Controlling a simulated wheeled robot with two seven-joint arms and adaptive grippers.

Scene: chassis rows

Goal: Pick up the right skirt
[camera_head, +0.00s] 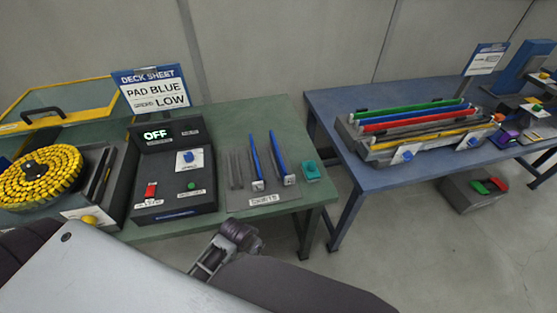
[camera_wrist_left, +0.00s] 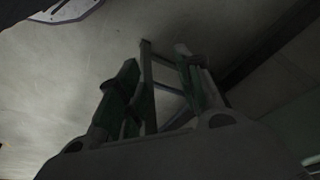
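The right skirt (camera_head: 279,158) is a long blue strip with a pale block at its near end. It lies on a grey holder labelled SKIRTS (camera_head: 262,200) on the green table, right of a similar blue skirt (camera_head: 256,162). My left gripper (camera_head: 207,260) is low in front of the table's near edge, apart from the skirts. In the left wrist view the left gripper's fingers (camera_wrist_left: 163,48) stand apart with nothing between them; no skirt shows there. My right gripper is not in view.
A control box (camera_head: 175,175) showing OFF stands left of the skirts, under a DECK SHEET sign (camera_head: 150,88). A teal block (camera_head: 312,171) sits right of them. A yellow round tray (camera_head: 40,175) is far left. A blue table (camera_head: 365,186) with coloured bars stands right, across a floor gap.

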